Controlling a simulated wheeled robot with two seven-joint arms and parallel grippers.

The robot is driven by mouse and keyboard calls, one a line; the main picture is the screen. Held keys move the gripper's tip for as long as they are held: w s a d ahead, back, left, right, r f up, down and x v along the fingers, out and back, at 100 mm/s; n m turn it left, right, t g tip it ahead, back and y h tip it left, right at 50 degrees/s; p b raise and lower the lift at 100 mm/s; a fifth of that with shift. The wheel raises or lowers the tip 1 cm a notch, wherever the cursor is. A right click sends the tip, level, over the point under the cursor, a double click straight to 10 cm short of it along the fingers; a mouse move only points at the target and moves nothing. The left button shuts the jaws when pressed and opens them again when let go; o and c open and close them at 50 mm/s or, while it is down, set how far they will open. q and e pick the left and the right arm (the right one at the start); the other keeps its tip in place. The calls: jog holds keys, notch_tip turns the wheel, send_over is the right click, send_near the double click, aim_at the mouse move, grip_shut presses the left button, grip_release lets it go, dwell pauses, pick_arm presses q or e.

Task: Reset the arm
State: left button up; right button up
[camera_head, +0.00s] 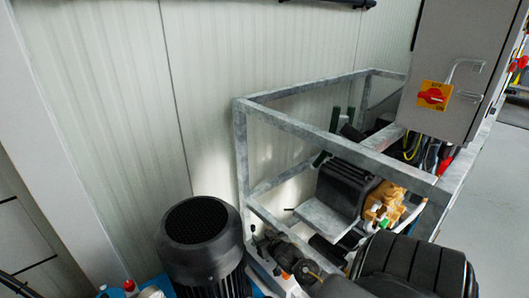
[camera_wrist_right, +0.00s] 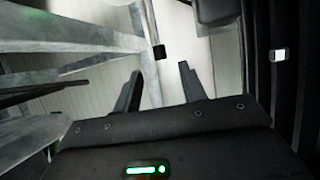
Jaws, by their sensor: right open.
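My right gripper (camera_wrist_right: 161,68) shows clearly in the right wrist view, with its two dark fingers spread apart and nothing between them. The fingers point towards the pale wall, with grey metal rails to their left. In the head view, a large black segmented shape at the bottom right looks like part of my right arm, in front of the metal frame (camera_head: 308,133). I cannot make out the right fingertips clearly there. My left gripper is not in view.
The frame holds a black pump body (camera_head: 345,185) with a tan pump head (camera_head: 385,201), hoses and cables. A black motor (camera_head: 202,240) stands at the lower left. A grey switch box (camera_head: 437,60) with a red-yellow switch (camera_head: 434,95) is at the upper right. Open floor (camera_head: 490,215) lies right.

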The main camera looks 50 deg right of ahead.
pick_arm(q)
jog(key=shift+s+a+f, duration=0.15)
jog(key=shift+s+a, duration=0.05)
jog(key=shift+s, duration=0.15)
pick_arm(e)
jog(key=shift+v, duration=0.85)
